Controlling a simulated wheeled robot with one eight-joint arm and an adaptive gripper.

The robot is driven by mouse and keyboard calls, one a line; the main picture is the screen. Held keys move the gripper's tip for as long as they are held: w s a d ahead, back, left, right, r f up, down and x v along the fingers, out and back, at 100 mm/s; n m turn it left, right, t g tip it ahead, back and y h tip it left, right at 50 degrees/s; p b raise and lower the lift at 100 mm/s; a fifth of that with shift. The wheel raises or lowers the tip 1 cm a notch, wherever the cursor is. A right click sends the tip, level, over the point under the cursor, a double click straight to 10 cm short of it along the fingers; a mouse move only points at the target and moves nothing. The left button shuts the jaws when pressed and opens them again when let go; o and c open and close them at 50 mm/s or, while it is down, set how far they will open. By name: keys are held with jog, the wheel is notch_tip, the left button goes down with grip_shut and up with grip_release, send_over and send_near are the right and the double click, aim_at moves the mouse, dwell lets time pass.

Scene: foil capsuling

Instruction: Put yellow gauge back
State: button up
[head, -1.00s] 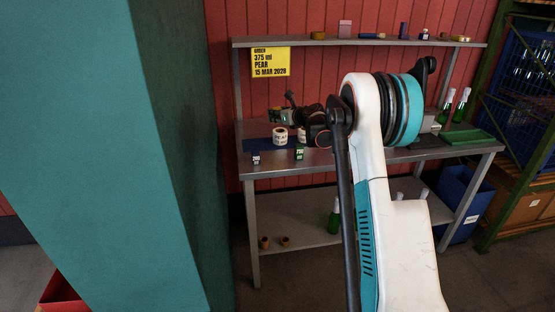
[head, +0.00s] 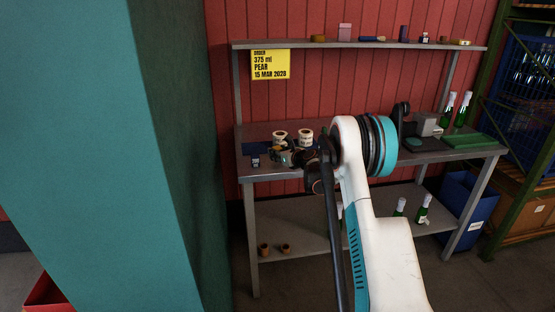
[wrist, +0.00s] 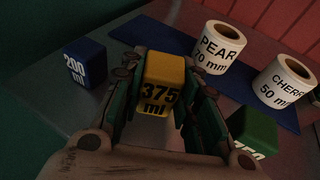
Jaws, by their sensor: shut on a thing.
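The yellow gauge (wrist: 164,84), marked 375 ml, is between the fingers of my gripper (wrist: 160,100) in the wrist view. My gripper is shut on it. The blue 200 ml gauge (wrist: 85,62) stands to its left, and the green gauge (wrist: 254,132) is to its right, partly hidden by a finger. In the head view my gripper (head: 291,158) is low over the left front part of the bench, with the blue gauge (head: 255,162) to its left. I cannot make out the yellow gauge there, or tell whether it touches the bench.
The PEAR roll (wrist: 217,47) and the CHERRY roll (wrist: 284,82) stand on a blue mat (wrist: 160,35) behind the gauges. An order sign (head: 270,64) reads 375 ml, PEAR. Green bottles (head: 462,110) and a green tray (head: 469,141) are at the bench's right. A teal pillar (head: 90,150) fills the left.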

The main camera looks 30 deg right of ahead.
jog(key=shift+f, duration=0.9)
jog(key=shift+r, duration=0.1)
jog(key=o, duration=0.7)
jog(key=shift+f, duration=0.2)
jog(key=o, duration=0.5)
jog(key=shift+c, duration=0.2)
jog(key=shift+r, duration=0.1)
